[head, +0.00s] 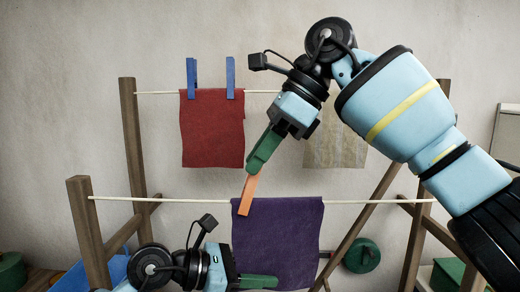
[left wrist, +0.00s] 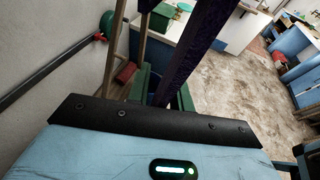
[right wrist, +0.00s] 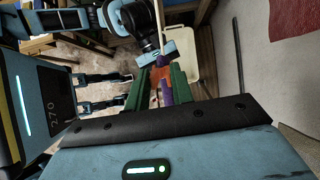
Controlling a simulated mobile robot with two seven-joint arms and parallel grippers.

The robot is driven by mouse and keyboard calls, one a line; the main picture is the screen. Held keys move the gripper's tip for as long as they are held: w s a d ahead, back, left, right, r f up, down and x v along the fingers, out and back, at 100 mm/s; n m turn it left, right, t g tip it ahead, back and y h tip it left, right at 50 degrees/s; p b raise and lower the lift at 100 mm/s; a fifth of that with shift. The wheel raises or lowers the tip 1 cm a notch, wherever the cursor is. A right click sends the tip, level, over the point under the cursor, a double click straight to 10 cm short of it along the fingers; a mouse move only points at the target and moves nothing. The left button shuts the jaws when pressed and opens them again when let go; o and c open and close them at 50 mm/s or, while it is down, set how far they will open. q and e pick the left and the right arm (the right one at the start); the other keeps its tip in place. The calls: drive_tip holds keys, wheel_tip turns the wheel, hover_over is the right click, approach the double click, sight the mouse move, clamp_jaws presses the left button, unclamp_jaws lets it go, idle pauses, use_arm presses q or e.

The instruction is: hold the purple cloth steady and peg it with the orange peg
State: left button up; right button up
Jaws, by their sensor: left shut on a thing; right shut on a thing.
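The purple cloth (head: 285,235) hangs from the front line. My left gripper (head: 262,282) is shut on the cloth's lower left edge; the left wrist view shows the cloth (left wrist: 185,50) edge-on between its green fingers. My right gripper (head: 255,165) is shut on the orange peg (head: 248,194) and holds it pointing down at the cloth's top left corner. The peg's lower end overlaps the cloth's top edge and the line. The right wrist view shows the peg (right wrist: 156,74) between the fingers, close by the cloth (right wrist: 167,92). I cannot tell whether the peg grips the cloth.
Behind, a red cloth (head: 212,130) hangs by blue pegs (head: 230,78) on the rear line (head: 155,92), beside a beige cloth (head: 335,142) partly behind my right arm. Wooden posts (head: 88,235) stand at the sides. The front line (head: 365,201) is bare right of the purple cloth.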

idle(0.4)
drive_tip(key=o, duration=1.2)
drive_tip(key=shift+o, duration=0.2)
use_arm(q)
drive_tip(key=o, duration=0.8)
drive_tip(key=shift+o, duration=0.2)
